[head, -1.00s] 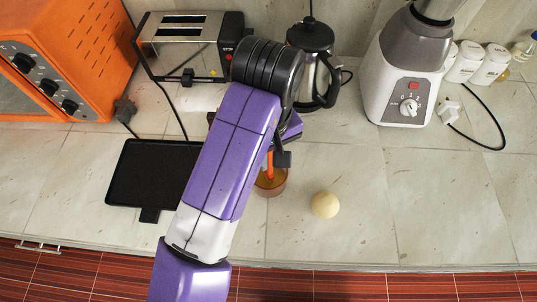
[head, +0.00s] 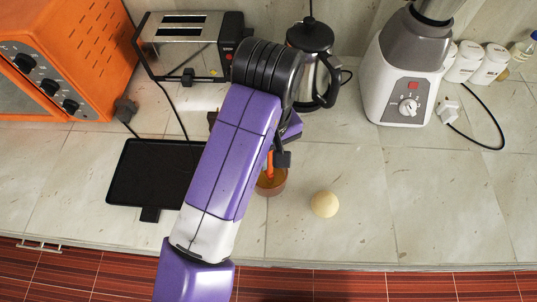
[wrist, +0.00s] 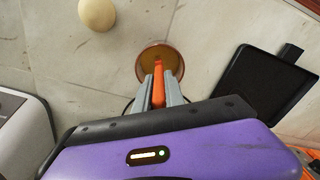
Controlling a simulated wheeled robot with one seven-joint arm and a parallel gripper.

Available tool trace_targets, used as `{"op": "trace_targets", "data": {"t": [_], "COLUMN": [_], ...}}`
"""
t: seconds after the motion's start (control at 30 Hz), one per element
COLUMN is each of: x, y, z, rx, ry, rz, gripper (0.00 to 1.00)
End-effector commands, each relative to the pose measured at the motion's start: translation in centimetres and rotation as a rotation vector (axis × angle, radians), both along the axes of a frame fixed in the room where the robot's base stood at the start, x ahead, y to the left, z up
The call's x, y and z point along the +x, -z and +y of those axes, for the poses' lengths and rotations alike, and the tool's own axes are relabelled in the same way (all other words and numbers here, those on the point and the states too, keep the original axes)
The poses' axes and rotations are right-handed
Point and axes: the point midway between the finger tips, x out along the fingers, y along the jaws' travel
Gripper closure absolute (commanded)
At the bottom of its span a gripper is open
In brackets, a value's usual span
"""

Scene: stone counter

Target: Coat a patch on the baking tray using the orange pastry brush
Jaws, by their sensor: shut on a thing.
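The orange pastry brush (wrist: 158,84) is held upright between the fingers of my gripper (wrist: 159,95), which is shut on it. In the head view the brush (head: 270,163) shows beside my arm. Its lower end is in or just over a brown bowl (head: 271,187), which also shows in the wrist view (wrist: 176,58); the tip is hidden, so I cannot tell how deep it is. The black baking tray (head: 150,172) lies flat on the counter left of the bowl, partly covered by my arm. In the wrist view the tray (wrist: 262,88) is at the right.
A pale ball (head: 324,204) lies right of the bowl. A toaster (head: 190,45), a kettle (head: 316,65) and a blender (head: 405,75) stand behind. An orange oven (head: 65,55) is at the back left. The counter at front right is clear.

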Motion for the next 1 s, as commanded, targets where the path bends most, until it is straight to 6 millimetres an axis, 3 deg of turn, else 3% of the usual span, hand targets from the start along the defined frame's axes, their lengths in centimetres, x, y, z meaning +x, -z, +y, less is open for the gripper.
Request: {"op": "trace_targets", "data": {"t": [0.17, 1.0], "x": [-0.1, 0.0], "y": [-0.4, -6.7], "z": [-0.1, -0.1], "rx": [-0.001, -0.001], "ry": [0.0, 0.0], "rz": [0.005, 0.0], "gripper": [1.0, 1.0]}}
